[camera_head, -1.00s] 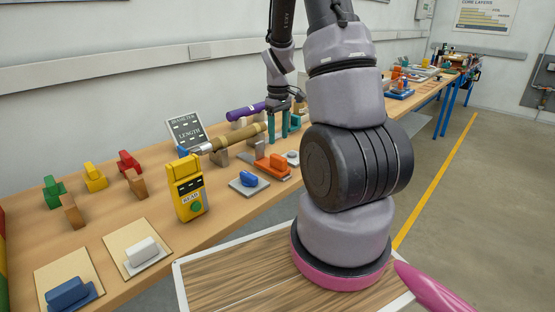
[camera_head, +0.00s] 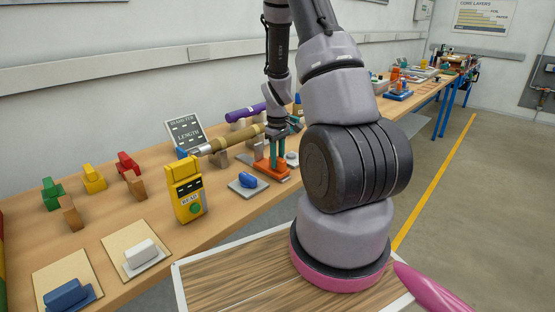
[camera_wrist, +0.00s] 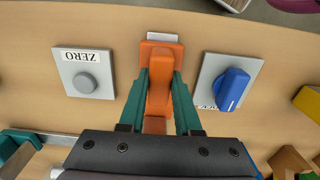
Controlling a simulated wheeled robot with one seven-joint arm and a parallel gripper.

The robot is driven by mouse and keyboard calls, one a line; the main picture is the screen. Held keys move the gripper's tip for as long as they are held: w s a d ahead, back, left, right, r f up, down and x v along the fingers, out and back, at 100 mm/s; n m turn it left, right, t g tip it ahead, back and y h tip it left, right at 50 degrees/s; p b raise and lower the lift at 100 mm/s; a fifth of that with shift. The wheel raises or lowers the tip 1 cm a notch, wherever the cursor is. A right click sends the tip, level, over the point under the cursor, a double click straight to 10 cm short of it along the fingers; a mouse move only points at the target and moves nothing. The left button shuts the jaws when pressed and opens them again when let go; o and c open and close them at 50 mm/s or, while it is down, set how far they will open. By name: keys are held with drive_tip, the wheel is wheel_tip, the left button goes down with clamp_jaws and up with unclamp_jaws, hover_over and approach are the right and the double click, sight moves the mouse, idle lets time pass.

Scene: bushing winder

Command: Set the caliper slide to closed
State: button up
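The orange caliper slide (camera_head: 272,171) sits on the bench near my arm, with a thin grey strip (camera_head: 244,158) showing to its left. In the wrist view the orange slide (camera_wrist: 160,85) is in the middle, and a pale end (camera_wrist: 162,38) sticks out beyond it. My gripper (camera_head: 277,160) points down over the slide. In the wrist view its two teal fingers (camera_wrist: 161,82) stand one on each side of the raised orange block. Whether they touch the block cannot be made out.
A grey pad marked ZERO with a round button (camera_wrist: 87,83) lies on one side, and a pad with a blue knob (camera_wrist: 232,88) on the other. A yellow meter (camera_head: 185,190) and a brown cylinder on supports (camera_head: 231,140) stand close by.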

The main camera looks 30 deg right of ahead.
clamp_jaws()
idle(1.1)
